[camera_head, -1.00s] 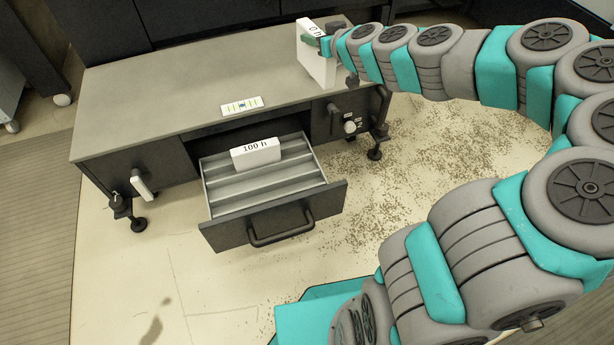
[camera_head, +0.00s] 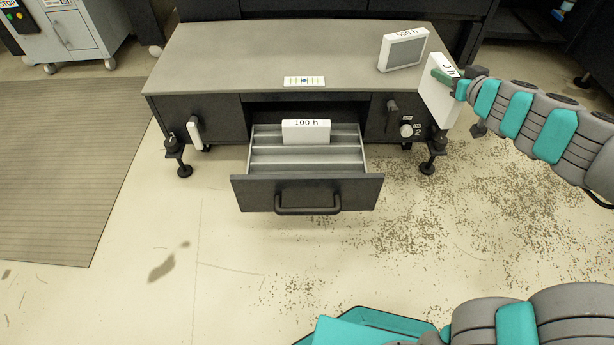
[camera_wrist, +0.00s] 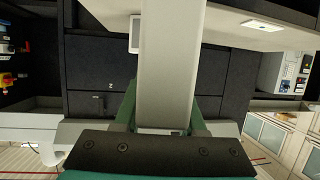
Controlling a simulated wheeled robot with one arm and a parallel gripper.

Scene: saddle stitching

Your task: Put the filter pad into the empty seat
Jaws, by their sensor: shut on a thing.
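My gripper (camera_head: 444,77), with green fingers, is shut on a white filter pad (camera_head: 437,106) marked "0 h". It holds this pad upright at the right end of the grey bench. In the wrist view the pad (camera_wrist: 170,60) stands between the green fingers. The open drawer (camera_head: 306,190) has several parallel ridges and grooves. A white pad marked "100 h" (camera_head: 306,133) stands toward the back of the drawer. A framed pad with a grey face, marked "500 h" (camera_head: 404,51), stands on the bench top at the right rear. Drawer grooves in front of the 100 h pad look empty.
The bench (camera_head: 250,55) carries a small card with coloured marks (camera_head: 304,81). A lever and knob (camera_head: 406,130) sit on its right front, a white handle (camera_head: 194,130) on its left. Grey debris (camera_head: 490,215) covers the floor at right. Floor before the drawer is open.

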